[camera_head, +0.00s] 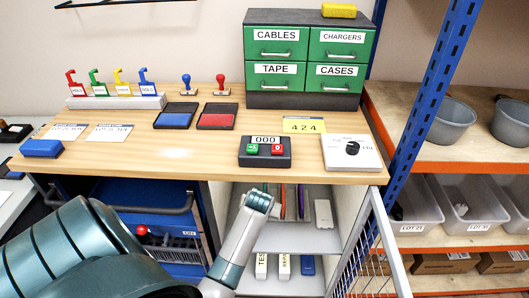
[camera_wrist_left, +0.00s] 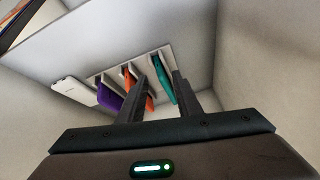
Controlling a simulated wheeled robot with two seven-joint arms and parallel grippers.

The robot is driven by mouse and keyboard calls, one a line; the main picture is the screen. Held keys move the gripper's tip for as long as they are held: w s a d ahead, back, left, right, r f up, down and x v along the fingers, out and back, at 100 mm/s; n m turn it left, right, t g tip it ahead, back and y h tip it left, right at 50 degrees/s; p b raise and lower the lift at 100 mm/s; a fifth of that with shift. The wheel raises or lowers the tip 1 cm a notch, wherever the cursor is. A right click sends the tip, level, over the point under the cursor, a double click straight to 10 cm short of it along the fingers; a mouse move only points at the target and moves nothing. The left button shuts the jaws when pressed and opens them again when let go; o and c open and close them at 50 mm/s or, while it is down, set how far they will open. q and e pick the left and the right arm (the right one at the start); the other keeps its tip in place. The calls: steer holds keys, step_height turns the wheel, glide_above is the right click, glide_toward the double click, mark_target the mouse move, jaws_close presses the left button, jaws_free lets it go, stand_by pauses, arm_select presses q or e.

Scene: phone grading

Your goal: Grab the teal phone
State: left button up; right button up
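The teal phone (camera_wrist_left: 164,82) stands on edge in a pale slotted rack (camera_wrist_left: 112,73) in the left wrist view. It is the rightmost phone there. My left gripper (camera_wrist_left: 159,86) is open, with one finger on each side of the teal phone's near end; I cannot tell whether either finger touches it. The left finger overlaps an orange phone (camera_wrist_left: 148,103) beside it in the picture. In the head view my left arm (camera_head: 237,238) reaches the cabinet opening, and its gripper is hidden. My right gripper is not in view.
A purple phone (camera_wrist_left: 108,102) and a white item (camera_wrist_left: 73,91) stand left of the orange phone. Cabinet walls are close around the gripper. In the head view, the wooden worktop (camera_head: 190,152) is above the opening and a wire door (camera_head: 377,250) stands open at right.

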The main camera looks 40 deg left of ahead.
arm_select(q)
steer(key=w+a+n, duration=0.2)
steer(key=w+a, duration=0.3)
steer(key=w, duration=0.3)
steer(key=shift+r+n, duration=0.2)
steer(key=shift+n, duration=0.1)
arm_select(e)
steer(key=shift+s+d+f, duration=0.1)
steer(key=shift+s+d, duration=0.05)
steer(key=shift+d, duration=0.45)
arm_select(q)
steer(key=shift+x, duration=1.15)
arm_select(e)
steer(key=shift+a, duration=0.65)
arm_select(q)
steer(key=shift+s+f, duration=0.1)
steer(key=shift+f, duration=0.05)
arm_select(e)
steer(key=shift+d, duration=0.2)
